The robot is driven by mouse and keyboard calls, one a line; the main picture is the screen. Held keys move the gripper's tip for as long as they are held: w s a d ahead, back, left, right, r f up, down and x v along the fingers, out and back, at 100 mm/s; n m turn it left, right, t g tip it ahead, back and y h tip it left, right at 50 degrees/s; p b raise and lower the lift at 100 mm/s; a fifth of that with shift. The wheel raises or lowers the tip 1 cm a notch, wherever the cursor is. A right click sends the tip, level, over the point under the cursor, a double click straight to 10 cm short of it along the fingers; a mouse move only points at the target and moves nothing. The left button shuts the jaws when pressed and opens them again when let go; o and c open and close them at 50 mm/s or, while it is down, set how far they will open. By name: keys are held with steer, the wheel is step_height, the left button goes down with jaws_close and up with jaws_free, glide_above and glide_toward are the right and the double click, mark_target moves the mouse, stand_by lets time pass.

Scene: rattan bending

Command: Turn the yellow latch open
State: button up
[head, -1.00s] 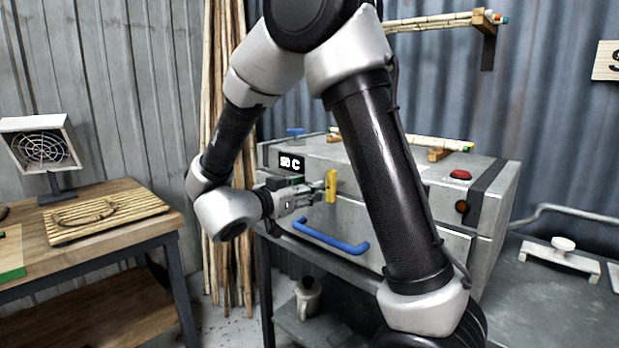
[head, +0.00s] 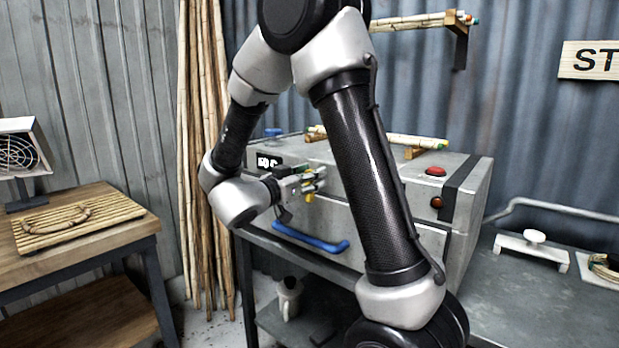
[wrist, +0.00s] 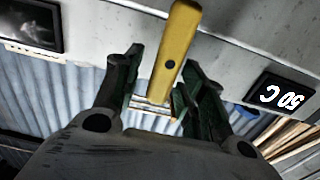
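The yellow latch (wrist: 175,48) is on the front of the grey steam box (head: 375,195). In the wrist view it is a yellow bar with a dark pivot dot, leaning slightly, between the two fingers of my gripper (wrist: 162,62). The fingers are spread; a gap shows on the left finger's side, and the right finger is close to the bar. Contact cannot be told. In the head view my gripper (head: 311,182) covers the middle of the latch, and only small yellow bits show above and below.
A blue handle (head: 310,240) sits below the latch on the box front. A display (head: 268,161) reading 50 C is left of the latch. A red button (head: 435,171) is on the right of the box top. A wooden table (head: 90,235) stands at left.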

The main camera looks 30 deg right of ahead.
jaws_close()
steer(key=shift+s, duration=0.1)
steer(key=m, duration=0.3)
steer(key=shift+s+d+f+m, duration=0.1)
steer(key=shift+s+d+m, duration=0.1)
steer(key=shift+s+m, duration=0.2)
steer(key=shift+s+d+f+m, duration=0.1)
steer(key=shift+s+f+m, duration=0.2)
steer(key=shift+m, duration=1.8)
steer(key=shift+s+d+f+m, duration=0.1)
steer(key=shift+s+f+m, duration=0.25)
steer(key=shift+m, duration=1.75)
steer(key=shift+s+d+f+m, duration=0.15)
steer(key=shift+f+m, duration=0.3)
steer(key=shift+m, duration=1.65)
